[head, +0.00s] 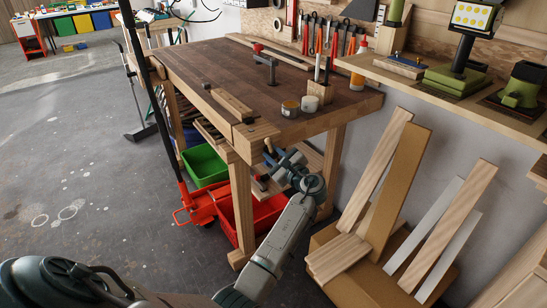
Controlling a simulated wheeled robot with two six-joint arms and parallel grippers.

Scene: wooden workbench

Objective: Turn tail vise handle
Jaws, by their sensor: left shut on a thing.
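The tail vise is a pale wooden block (252,133) at the near corner of the workbench (190,62). Its handle (268,155) shows only as a small part below the block, beside my gripper's fingers. My left gripper (275,164) is at the handle, just under the bench's near edge, and is shut on it. The gripper and wrist hide most of the handle, so its angle is hard to tell. My right gripper is not in view.
Below the bench are a green bin (204,166), a red bin (262,214) and a red tool (194,205). A cardboard box (365,285) with leaning boards stands to the right. A jar (290,109) and a wooden tool holder (319,92) stand on the bench.

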